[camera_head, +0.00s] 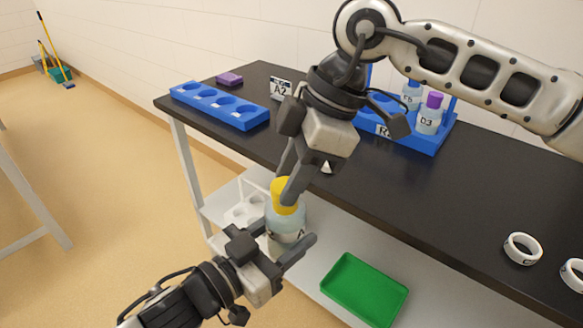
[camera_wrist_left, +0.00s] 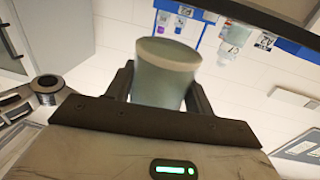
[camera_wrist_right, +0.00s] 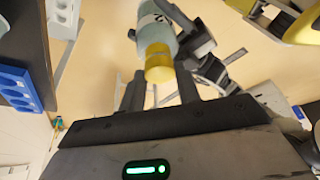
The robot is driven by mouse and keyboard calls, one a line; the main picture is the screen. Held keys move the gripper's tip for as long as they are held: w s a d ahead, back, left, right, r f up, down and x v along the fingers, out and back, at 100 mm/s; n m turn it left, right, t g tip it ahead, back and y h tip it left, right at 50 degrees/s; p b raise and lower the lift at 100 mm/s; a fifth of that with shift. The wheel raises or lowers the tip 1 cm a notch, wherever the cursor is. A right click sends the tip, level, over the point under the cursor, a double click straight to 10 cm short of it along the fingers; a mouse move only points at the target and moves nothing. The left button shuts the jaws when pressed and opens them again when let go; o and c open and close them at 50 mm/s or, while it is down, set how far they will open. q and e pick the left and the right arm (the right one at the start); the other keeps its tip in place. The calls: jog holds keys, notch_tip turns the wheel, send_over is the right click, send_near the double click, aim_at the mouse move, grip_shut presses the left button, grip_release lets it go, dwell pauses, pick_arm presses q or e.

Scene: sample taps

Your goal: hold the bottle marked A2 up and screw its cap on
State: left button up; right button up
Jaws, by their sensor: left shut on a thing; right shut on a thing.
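The bottle (camera_head: 284,220) is pale blue-green and hangs in front of the table's front edge, roughly upright. Its label is partly hidden; only an "A" can be made out. My left gripper (camera_head: 284,252) is shut around the bottle's body from below; the bottle also fills the left wrist view (camera_wrist_left: 165,80). The yellow cap (camera_head: 284,194) sits at the bottle's top, in line with it. My right gripper (camera_head: 288,182) comes down from above and is shut on the cap, which also shows in the right wrist view (camera_wrist_right: 158,65). The thread between them is not visible.
A dark table (camera_head: 450,190) carries a blue rack with empty holes (camera_head: 220,106), an A2 sign (camera_head: 281,88), a purple block (camera_head: 229,79) and a blue rack with bottles (camera_head: 430,138). White rings (camera_head: 523,249) lie at right. A green tray (camera_head: 365,290) and white rack (camera_head: 244,210) are lower.

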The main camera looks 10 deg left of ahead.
jog(key=shift+s+m+t, duration=0.1)
jog(key=shift+m+t, duration=0.6)
jog(key=shift+m, duration=0.9)
jog(key=o, duration=0.9)
jog(key=shift+r, duration=2.2)
